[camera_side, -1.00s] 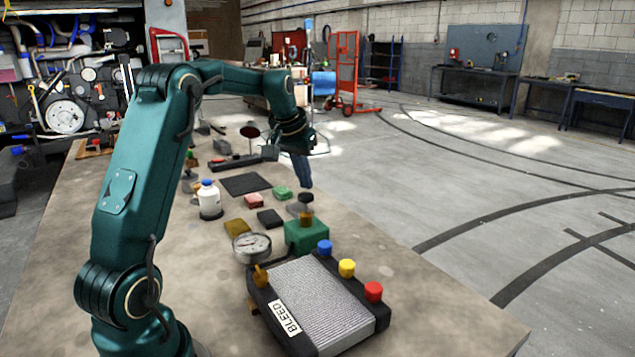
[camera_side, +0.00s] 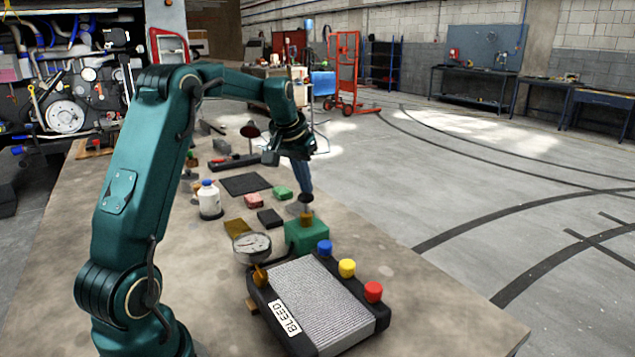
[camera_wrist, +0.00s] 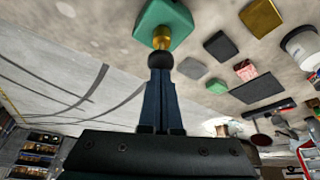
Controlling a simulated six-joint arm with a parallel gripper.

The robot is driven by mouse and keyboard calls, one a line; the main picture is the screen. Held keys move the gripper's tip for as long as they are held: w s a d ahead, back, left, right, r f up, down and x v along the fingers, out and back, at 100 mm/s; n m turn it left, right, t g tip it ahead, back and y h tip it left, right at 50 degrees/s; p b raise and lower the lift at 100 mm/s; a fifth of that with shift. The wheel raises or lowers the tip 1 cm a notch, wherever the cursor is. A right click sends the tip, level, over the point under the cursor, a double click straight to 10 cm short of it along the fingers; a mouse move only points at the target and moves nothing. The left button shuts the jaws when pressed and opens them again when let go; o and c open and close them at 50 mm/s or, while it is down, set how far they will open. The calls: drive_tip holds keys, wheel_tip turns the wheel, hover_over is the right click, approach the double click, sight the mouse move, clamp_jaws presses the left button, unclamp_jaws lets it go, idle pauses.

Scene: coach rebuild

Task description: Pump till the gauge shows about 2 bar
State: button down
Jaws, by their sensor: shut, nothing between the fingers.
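The pump is a green block (camera_side: 306,236) with a brass stem (camera_side: 306,217) and a dark round knob (camera_side: 306,198) on top. My gripper (camera_side: 305,190) is shut and empty, pointing down with its fingertips right at the knob. In the wrist view the shut fingers (camera_wrist: 160,72) end at the black knob (camera_wrist: 160,60), in line with the brass stem (camera_wrist: 161,38) and green block (camera_wrist: 165,18). I cannot tell whether they touch. The round gauge (camera_side: 251,244) stands left of the pump; its reading is too small to tell.
A ribbed unit (camera_side: 318,300) marked BLEED, with blue, yellow and red caps and a brass fitting (camera_side: 260,275), stands in front of the pump. A white bottle (camera_side: 209,201), small coloured blocks and a dark mat (camera_side: 245,184) lie on the bench behind. Front left is clear.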

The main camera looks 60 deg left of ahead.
drive_tip(key=shift+s+f, duration=0.1)
drive_tip(key=shift+f, duration=1.3)
drive_tip(key=shift+r, duration=0.9)
drive_tip(key=shift+r, duration=1.1)
drive_tip(key=shift+f, duration=0.1)
